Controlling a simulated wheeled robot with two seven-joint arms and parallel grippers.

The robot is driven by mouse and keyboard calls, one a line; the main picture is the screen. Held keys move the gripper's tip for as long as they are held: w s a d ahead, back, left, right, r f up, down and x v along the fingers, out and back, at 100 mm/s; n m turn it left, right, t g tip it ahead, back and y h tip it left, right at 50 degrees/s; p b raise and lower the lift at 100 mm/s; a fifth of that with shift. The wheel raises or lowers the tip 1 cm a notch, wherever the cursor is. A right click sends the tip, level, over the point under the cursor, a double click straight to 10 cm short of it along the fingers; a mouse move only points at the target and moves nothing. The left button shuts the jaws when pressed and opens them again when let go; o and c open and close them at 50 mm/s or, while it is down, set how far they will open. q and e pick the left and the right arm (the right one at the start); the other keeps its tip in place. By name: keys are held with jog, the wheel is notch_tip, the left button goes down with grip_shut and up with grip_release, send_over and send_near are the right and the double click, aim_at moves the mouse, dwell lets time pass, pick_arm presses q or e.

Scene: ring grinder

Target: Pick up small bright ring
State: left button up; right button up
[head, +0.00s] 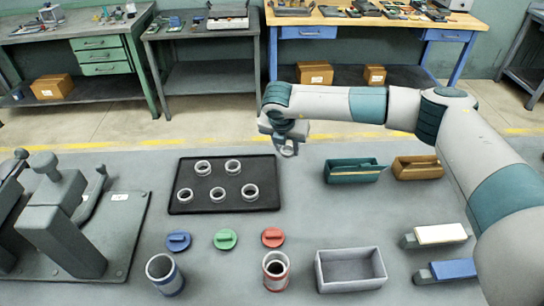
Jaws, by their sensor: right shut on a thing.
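Several small bright rings, among them one at the back left (202,168) and one at the right (250,192), lie flat on a black tray (226,205) left of the middle of the table. My right gripper (287,147) is above the far side of the table, to the right of the tray and apart from it. It points down and is shut on a small ring, whose outline is hard to make out between the fingers. My left gripper is not in view.
Blue (178,241), green (225,239) and red (272,237) lids lie in front of the tray. Blue-banded (164,274) and red-banded (276,270) cups and an empty grey bin (351,284) stand nearer. A grey machine (62,225) stands left. Table between tray and green box (354,175) is clear.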

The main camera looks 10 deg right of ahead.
jog(key=d, duration=0.1)
jog(key=s+d+r, duration=0.1)
jog(key=d+r+b, duration=0.1)
jog(key=shift+s+d+r, duration=0.1)
jog(key=shift+s+r, duration=0.05)
jog(key=shift+s, duration=0.2)
dwell(0.3)
jog(key=s+a+r+m+g+y, duration=0.1)
jog(key=s+m+g, duration=0.3)
jog(key=s+m, duration=0.8)
jog(key=s+a+m+g+y+b, duration=0.1)
jog(key=s+a+m+g, duration=0.2)
jog(key=s+m, duration=0.9)
jog(key=m+g, duration=0.1)
jog(key=m, duration=0.4)
jog(key=shift+a+r, duration=0.4)
